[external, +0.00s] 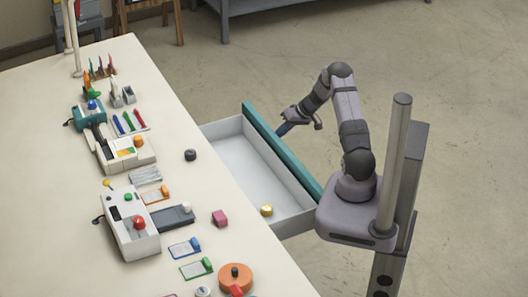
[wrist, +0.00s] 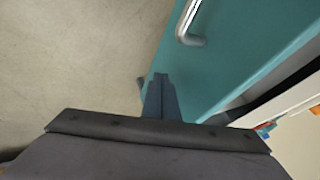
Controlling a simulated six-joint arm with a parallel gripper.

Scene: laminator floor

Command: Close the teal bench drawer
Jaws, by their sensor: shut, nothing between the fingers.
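The teal bench drawer (external: 283,153) stands pulled out from the side of the bench in the external view, its grey inside showing. A small yellow round thing (external: 266,210) lies in it at the near end. My gripper (external: 282,130) is shut and empty, close to the outer side of the teal front, toward its far end. In the wrist view my gripper's fingers (wrist: 160,82) are together, overlapping the teal front (wrist: 245,50) near its edge. A metal bar handle (wrist: 190,38) is on the front. I cannot tell whether the fingertips touch the front.
The cream bench top (external: 190,100) holds several devices, cards and tools. An orange disc (external: 236,278), a pink block (external: 220,218) and a black knob (external: 190,155) sit near its edge. Open floor (external: 460,70) lies beyond the arm.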

